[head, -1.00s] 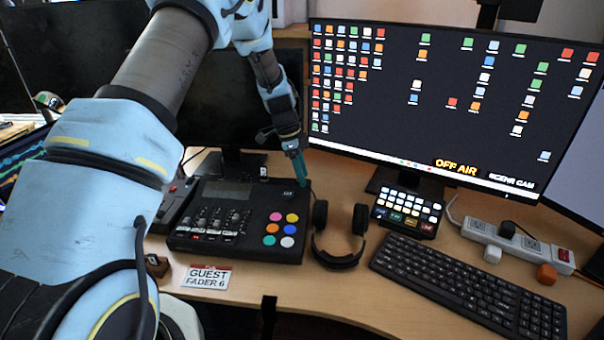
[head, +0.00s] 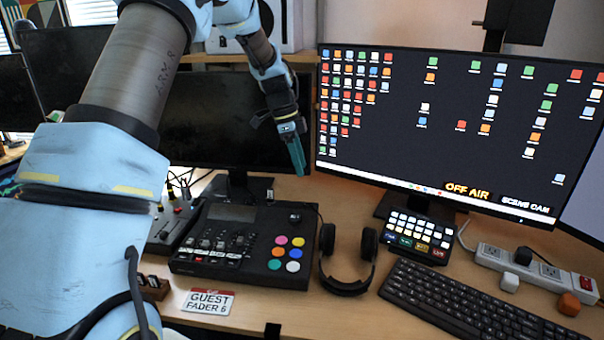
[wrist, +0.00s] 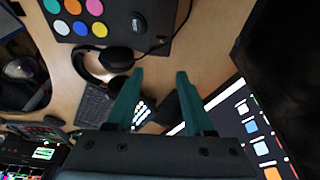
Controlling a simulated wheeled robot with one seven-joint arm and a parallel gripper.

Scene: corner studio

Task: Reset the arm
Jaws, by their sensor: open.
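My gripper (head: 298,170) hangs above the desk at the back right corner of the audio mixer, in front of the dark monitor. In the wrist view its two teal fingers (wrist: 158,82) are apart with nothing held between them. The mixer (head: 235,262) has faders and several coloured round pads, which also show at the top left of the wrist view (wrist: 75,27). My arm reaches in from the left of the head view.
Black headphones (head: 347,288) lie right of the mixer. A lit button pad (head: 418,235), a keyboard (head: 450,310) and a power strip (head: 535,265) are further right. A large lit monitor (head: 440,125) and a dark monitor (head: 220,115) stand behind. A "GUEST FADER 6" card (head: 208,302) lies in front of the mixer.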

